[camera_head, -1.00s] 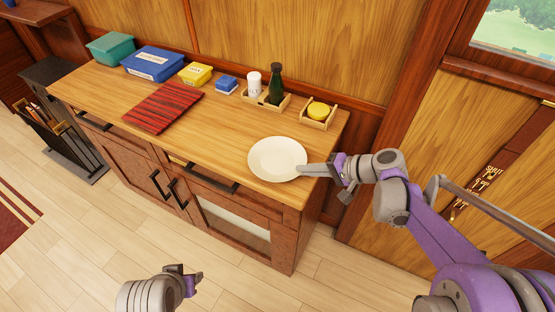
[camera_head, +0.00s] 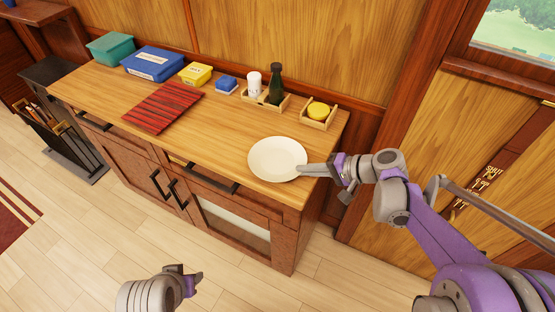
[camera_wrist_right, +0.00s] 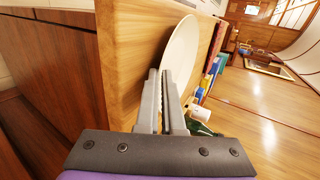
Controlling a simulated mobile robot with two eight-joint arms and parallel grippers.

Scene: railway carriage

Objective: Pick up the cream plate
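The cream plate (camera_head: 276,157) is at the right front of the wooden counter. I cannot tell whether it rests fully on the top or is slightly raised. My right gripper (camera_head: 304,169) reaches in from the right and its fingers overlap the plate's right rim. In the right wrist view the plate (camera_wrist_right: 181,48) stands edge-on, and its rim runs between the closely spaced fingers of the gripper (camera_wrist_right: 164,78), which look shut on it. My left gripper (camera_head: 190,275) is low over the floor, away from the counter; its finger gap is unclear.
The counter (camera_head: 220,130) holds a red striped cloth (camera_head: 163,107), a teal bin (camera_head: 111,48), a blue box (camera_head: 152,63), a yellow box (camera_head: 195,74), and a dark bottle (camera_head: 275,85) and white jar in a wooden caddy. A wooden box with a yellow item (camera_head: 319,110) stands behind the plate.

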